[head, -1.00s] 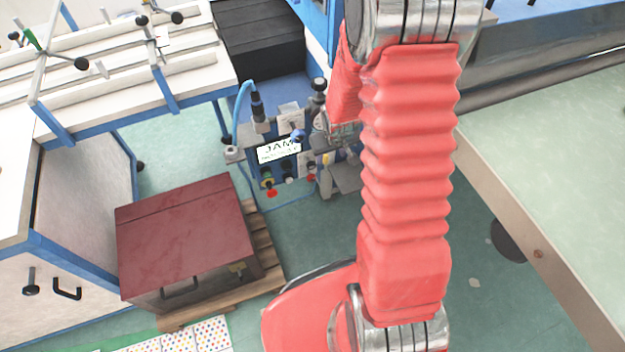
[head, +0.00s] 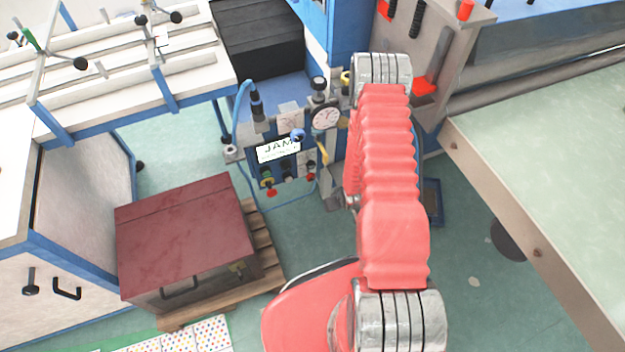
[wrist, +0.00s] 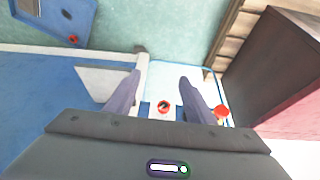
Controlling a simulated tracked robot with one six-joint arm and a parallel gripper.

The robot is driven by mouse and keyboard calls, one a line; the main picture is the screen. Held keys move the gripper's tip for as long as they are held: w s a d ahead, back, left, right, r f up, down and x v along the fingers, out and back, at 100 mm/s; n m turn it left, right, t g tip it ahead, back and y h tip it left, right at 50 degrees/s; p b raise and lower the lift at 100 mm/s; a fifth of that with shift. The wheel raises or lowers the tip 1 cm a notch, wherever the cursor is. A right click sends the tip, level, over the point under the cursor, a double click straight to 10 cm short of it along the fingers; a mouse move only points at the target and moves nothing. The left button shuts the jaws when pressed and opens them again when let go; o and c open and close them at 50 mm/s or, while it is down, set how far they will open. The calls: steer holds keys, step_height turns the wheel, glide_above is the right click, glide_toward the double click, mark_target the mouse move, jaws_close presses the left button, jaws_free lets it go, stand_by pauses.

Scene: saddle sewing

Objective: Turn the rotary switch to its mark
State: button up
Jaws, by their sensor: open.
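In the wrist view my gripper (wrist: 160,78) is open, with its two dark fingers apart and nothing held between them. A small round red knob (wrist: 163,106) with a dark mark shows in the gap between the fingers, nearer their bases; it looks like the rotary switch, but I cannot tell for sure. I cannot tell whether a finger touches it. In the head view a blue control panel (head: 258,172) with a white JAM label carries several small knobs, including a red one (head: 311,177) at its lower right. My arm hides my gripper in that view.
A second red knob (head: 271,192) with a yellow ring is at the panel's lower left. A round gauge (head: 326,115) stands above the panel. A dark red box (head: 185,235) sits on a wooden pallet (head: 267,252). A pale-topped table (head: 560,170) is at right.

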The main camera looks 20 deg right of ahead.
mark_target(312, 178)
steer(key=shift+w+a+f+n+t, duration=0.1)
steer(key=shift+w+a+f+t, duration=0.25)
steer(key=shift+w+t, duration=0.75)
steer(key=shift+w+a+f+n+t, duration=0.15)
steer(key=shift+w+a+t, duration=0.25)
steer(key=shift+t, duration=1.35)
steer(key=shift+w+a+f+n+t, duration=0.1)
steer(key=shift+w+a+f+t, duration=0.45)
steer(key=shift+t, duration=0.9)
steer(key=shift+w+d+r, duration=0.15)
steer(key=shift+w, duration=0.1)
steer(key=x, duration=1.3)
steer(key=shift+w, duration=0.2)
steer(key=shift+c, duration=0.2)
steer(key=c, duration=1)
